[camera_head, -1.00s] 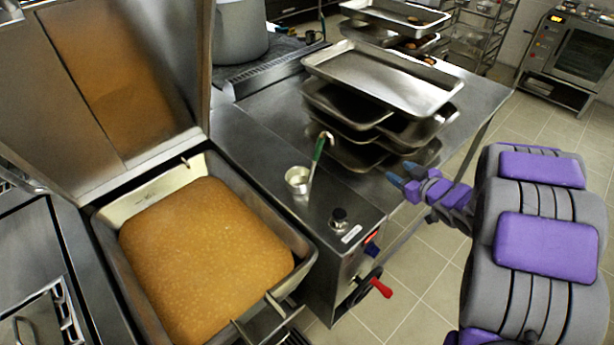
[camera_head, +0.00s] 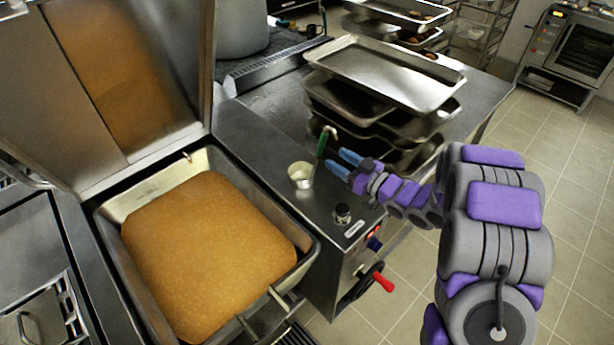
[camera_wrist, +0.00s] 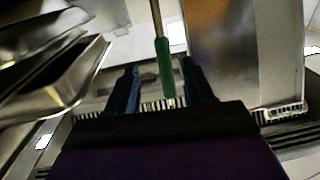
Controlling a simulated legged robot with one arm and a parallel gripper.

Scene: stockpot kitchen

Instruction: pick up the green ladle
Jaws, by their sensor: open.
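The ladle has a green handle (camera_head: 322,144) and a metal bowl (camera_head: 301,175) that rests on the steel counter, with the handle standing up at a tilt. In the wrist view the green handle (camera_wrist: 165,68) hangs into the space between my two blue fingers, apart from both as far as I can see. My gripper (camera_head: 344,163) is open, just right of the handle in the head view. It also shows in the wrist view (camera_wrist: 163,82) with nothing between its fingers but the handle. The ladle's bowl is out of sight in the wrist view.
A stack of metal trays (camera_head: 385,72) stands close behind my gripper. The tilting pan (camera_head: 306,243) full of orange-brown food lies left. A black knob (camera_head: 342,213) and red-handled crank (camera_head: 383,283) are at the counter's front. A large pot (camera_head: 241,28) stands behind.

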